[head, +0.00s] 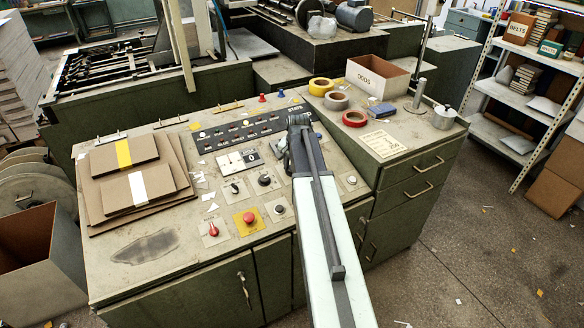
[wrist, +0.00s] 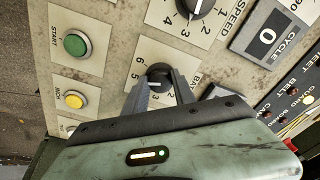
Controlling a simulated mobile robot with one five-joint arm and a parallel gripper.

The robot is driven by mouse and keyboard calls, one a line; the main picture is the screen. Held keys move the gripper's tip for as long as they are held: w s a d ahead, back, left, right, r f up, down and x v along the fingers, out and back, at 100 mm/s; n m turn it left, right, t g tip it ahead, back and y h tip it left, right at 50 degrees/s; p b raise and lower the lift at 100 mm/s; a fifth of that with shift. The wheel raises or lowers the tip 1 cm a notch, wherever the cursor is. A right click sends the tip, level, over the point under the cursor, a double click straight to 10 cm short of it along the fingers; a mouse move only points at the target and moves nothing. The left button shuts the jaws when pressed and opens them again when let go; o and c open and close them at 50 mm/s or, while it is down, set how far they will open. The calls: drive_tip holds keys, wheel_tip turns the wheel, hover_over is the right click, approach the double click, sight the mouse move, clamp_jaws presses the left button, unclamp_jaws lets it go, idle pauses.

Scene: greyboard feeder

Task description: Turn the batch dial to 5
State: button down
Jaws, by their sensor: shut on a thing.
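The batch dial (wrist: 159,74) is a small dark round knob on a pale plate in the wrist view. Its printed scale shows 5 and 6 on the left and 2 and 3 below. Part of the scale and of the BATCH label is covered by my fingers. My gripper (wrist: 160,82) has one finger on each side of the knob and is shut on it. A pale mark shows on the knob, but I cannot tell surely which number it faces. In the head view my arm covers the dial.
The speed dial (wrist: 197,6) and cycle counter (wrist: 268,37) sit close by. The green START button (wrist: 75,45) and yellow INCH button (wrist: 75,100) lie to the left. In the head view, a red mushroom button (head: 249,217) and cardboard sheets (head: 135,185) share the console top.

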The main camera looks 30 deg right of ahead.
drive_tip(key=c, duration=1)
unclamp_jaws()
drive_tip(key=shift+c, duration=0.2)
drive_tip(key=shift+r, duration=0.1)
drive_tip(key=p+v, duration=0.7)
drive_tip(key=shift+r, duration=0.3)
drive_tip(key=shift+s, duration=0.15)
